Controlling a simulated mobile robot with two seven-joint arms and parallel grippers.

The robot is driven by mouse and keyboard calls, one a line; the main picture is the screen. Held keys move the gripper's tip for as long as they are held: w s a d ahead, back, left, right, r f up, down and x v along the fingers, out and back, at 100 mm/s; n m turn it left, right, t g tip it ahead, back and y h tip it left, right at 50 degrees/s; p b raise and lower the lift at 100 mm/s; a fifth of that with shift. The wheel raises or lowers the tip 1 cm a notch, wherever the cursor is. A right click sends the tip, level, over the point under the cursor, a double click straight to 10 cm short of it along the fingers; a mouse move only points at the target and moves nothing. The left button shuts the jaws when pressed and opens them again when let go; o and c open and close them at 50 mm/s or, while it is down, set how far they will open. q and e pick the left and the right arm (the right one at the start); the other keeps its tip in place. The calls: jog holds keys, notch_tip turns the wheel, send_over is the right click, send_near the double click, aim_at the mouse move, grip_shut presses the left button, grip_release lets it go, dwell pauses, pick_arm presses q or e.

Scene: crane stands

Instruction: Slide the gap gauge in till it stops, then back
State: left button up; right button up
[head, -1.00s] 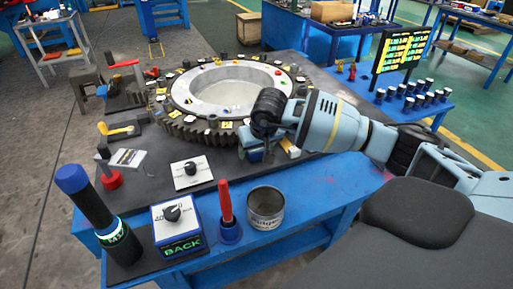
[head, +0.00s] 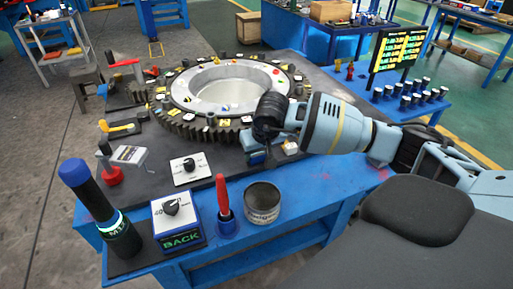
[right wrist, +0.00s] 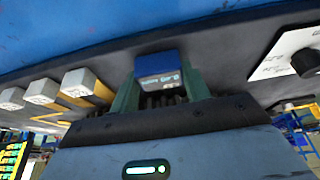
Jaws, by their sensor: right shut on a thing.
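The gap gauge looks to be the small blue block with a lit readout (right wrist: 160,72) in the right wrist view. My right gripper (right wrist: 158,92) is shut on it, with a green finger on each side. In the head view the blue gauge (head: 256,158) shows under my right gripper (head: 259,146), low at the near right edge of the large toothed ring (head: 190,128). The gripper hides part of the ring's edge there. I cannot tell whether the gauge's tip is in a gap. My left gripper is not in view.
A white plate with a black knob (head: 189,168) lies left of the gauge. A blue BACK box (head: 178,224), a red-handled tool (head: 224,198), a tin (head: 262,203) and a dark cylinder (head: 95,205) stand along the near edge. Several pale blocks (right wrist: 80,82) sit beside the gauge.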

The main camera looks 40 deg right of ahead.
jog(key=shift+s+a+r, duration=0.1)
jog(key=shift+s, duration=0.45)
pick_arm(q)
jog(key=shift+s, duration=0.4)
pick_arm(e)
jog(key=shift+f, duration=0.2)
jog(key=o, duration=1.4)
jog(key=shift+r, duration=0.1)
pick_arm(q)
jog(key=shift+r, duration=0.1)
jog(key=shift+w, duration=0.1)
pick_arm(e)
jog(key=shift+s+r, duration=0.1)
jog(key=shift+r, duration=0.4)
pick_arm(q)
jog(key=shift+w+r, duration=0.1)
pick_arm(e)
jog(key=v, duration=0.6)
jog(key=shift+s+a+r, duration=0.1)
jog(key=shift+s+r, duration=0.2)
